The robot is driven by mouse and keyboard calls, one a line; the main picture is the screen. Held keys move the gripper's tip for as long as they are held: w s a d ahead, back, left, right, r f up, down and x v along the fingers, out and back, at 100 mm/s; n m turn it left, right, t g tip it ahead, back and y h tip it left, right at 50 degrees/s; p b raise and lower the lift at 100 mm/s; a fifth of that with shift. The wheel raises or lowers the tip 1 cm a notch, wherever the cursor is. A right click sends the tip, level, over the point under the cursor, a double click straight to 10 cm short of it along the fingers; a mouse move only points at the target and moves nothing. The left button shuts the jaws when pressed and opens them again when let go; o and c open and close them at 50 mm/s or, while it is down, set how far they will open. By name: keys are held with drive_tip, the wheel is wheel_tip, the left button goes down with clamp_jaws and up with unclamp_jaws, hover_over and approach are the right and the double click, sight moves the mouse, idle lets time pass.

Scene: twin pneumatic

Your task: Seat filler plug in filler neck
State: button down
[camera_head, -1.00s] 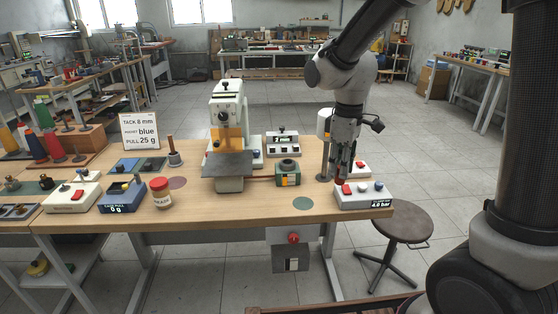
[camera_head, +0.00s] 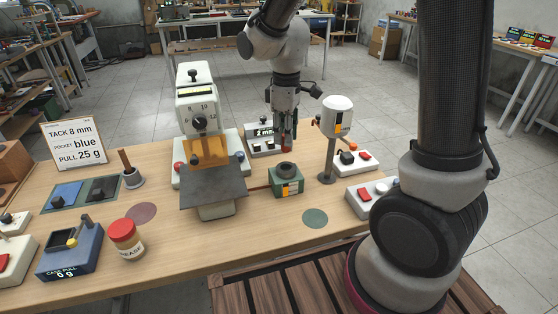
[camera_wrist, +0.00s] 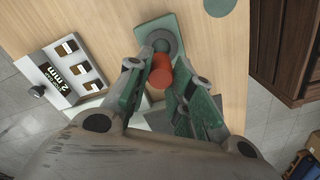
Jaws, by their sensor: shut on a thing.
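My gripper (camera_head: 287,141) hangs pointing down above the table, just behind the green box (camera_head: 286,187). It is shut on a red cylindrical plug (camera_wrist: 159,72), which shows between the fingers in the wrist view; the plug also shows dimly in the head view (camera_head: 286,146). The filler neck appears to be the dark round collar (camera_head: 287,169) on top of the green box. In the wrist view the collar (camera_wrist: 158,36) lies just beyond the plug. The plug looks apart from the collar; its exact height above it is unclear.
A white cylinder (camera_head: 337,109) on a grey post stands right of the green box. The white press machine (camera_head: 196,98) is to the left. A white "2 mm" panel (camera_head: 262,144) lies behind. A flat green disc (camera_head: 315,218) marks clear table in front.

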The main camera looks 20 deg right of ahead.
sight(285, 150)
wheel_tip(285, 150, down, 8)
drive_tip(key=shift+r, duration=0.15)
drive_tip(key=shift+s, duration=0.1)
drive_tip(key=c, duration=1.3)
unclamp_jaws()
drive_tip(key=shift+o, duration=0.2)
wheel_tip(285, 150, up, 11)
drive_tip(key=shift+r, duration=0.1)
drive_tip(key=shift+d+r, duration=0.1)
drive_tip(key=shift+r, duration=0.45)
drive_tip(key=s+d+r+m+t, duration=0.2)
drive_tip(key=s+d+r+m, duration=0.3)
drive_tip(key=s+d, duration=0.2)
drive_tip(key=s+d+r+m+t, duration=0.2)
drive_tip(key=s+d+r+m, duration=0.3)
drive_tip(key=s+d, duration=0.3)
drive_tip(key=s, duration=0.4)
drive_tip(key=shift+m, duration=0.4)
